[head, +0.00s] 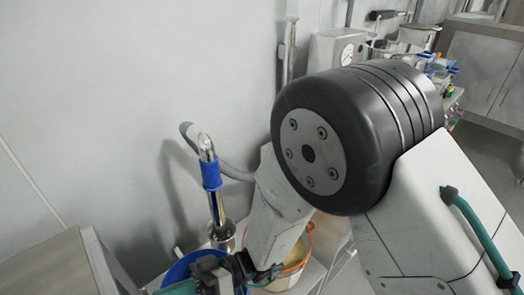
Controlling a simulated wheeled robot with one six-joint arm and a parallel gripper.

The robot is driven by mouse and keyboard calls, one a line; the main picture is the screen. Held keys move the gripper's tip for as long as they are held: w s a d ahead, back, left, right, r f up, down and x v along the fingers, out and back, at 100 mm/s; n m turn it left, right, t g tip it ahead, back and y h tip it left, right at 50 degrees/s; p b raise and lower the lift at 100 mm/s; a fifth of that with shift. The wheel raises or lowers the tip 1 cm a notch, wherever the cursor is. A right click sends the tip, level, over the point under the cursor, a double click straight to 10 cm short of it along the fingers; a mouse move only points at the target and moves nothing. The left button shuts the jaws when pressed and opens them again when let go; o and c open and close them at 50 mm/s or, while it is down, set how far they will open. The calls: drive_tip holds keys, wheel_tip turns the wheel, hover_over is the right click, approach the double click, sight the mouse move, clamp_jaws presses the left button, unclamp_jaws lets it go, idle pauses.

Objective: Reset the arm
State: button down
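My arm fills the middle and right of the head view, bent at a large dark joint, with a pale link reaching down to the bottom edge. Part of my wrist or gripper assembly (228,277) shows dark at the bottom edge, over a blue container. The fingertips are not clearly visible, so I cannot tell whether they are open or hold anything.
A steel tube with a blue sleeve (211,175) and a grey hose stands against the wall. Below are a blue container (178,272) and a pale bucket with an orange rim (302,262). A grey cabinet (50,265) is at left; gauge equipment (338,48) stands behind.

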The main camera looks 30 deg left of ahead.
drive_tip(key=s+d+f+m+h, duration=0.2)
drive_tip(key=s+d+m+h, duration=0.1)
drive_tip(key=d+m+h, duration=0.1)
drive_tip(key=w+d+r+m+t+h, duration=0.2)
drive_tip(key=w+d+r+m+t, duration=0.25)
drive_tip(key=d, duration=0.55)
drive_tip(key=w+d+r+m+t+h, duration=0.2)
drive_tip(key=w+d+r+m+t, duration=0.3)
drive_tip(key=d, duration=0.6)
drive_tip(key=w+d+r+m+t+h, duration=0.2)
drive_tip(key=w+d+r, duration=0.1)
drive_tip(key=w+d, duration=0.55)
drive_tip(key=d+r+m+t, duration=0.3)
drive_tip(key=d+r+t, duration=0.1)
drive_tip(key=d, duration=0.6)
drive_tip(key=s+d+r+m+t, duration=0.1)
drive_tip(key=d+r+m+t, duration=0.3)
drive_tip(key=d, duration=0.6)
drive_tip(key=shift+s+d+r+h, duration=0.2)
drive_tip(key=shift+d+r+h, duration=0.1)
drive_tip(key=shift+d+r, duration=0.1)
